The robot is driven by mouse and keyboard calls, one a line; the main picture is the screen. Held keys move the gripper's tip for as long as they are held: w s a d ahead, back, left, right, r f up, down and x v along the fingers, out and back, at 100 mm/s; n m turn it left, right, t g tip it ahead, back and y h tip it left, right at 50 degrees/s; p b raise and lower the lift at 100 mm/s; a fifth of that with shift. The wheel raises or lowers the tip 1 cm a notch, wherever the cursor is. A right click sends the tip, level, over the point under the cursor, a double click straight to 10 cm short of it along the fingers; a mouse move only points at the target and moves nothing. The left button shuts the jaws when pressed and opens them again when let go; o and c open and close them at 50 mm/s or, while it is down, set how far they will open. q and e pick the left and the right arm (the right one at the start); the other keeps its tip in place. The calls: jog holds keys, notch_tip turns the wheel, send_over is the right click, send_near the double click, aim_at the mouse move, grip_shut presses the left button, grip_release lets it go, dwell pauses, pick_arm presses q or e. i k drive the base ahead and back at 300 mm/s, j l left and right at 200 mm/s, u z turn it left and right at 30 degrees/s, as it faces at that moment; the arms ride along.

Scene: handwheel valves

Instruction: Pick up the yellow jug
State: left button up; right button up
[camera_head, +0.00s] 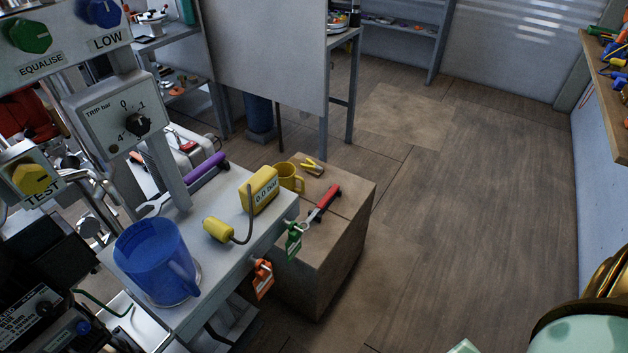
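A yellow jug (291,178), mug-shaped with a handle on its right side, stands on the far left part of the top of a wooden box (345,207). Its lower left part is hidden behind the yellow pressure gauge (261,190), which reads "0.0 bar". A larger blue jug (155,262) stands on the grey bench to the left, its handle toward the right. Neither of my grippers is in view, so I cannot see whether they are open or shut.
On the box lie a red-handled tool (326,202) and a small yellow item (313,168). Labelled control panels rise at left. Wooden floor (470,190) right of the box is clear.

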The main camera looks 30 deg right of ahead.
aim_at(287, 171)
jog(key=l+z, duration=0.25)
jog(key=k+l+z, duration=0.1)
jog(key=z, duration=0.2)
jog(key=u, duration=0.4)
jog(key=i+l+u, duration=0.1)
jog(key=l+u, duration=0.25)
jog(key=i+l+u, duration=0.1)
jog(key=l+u, duration=0.55)
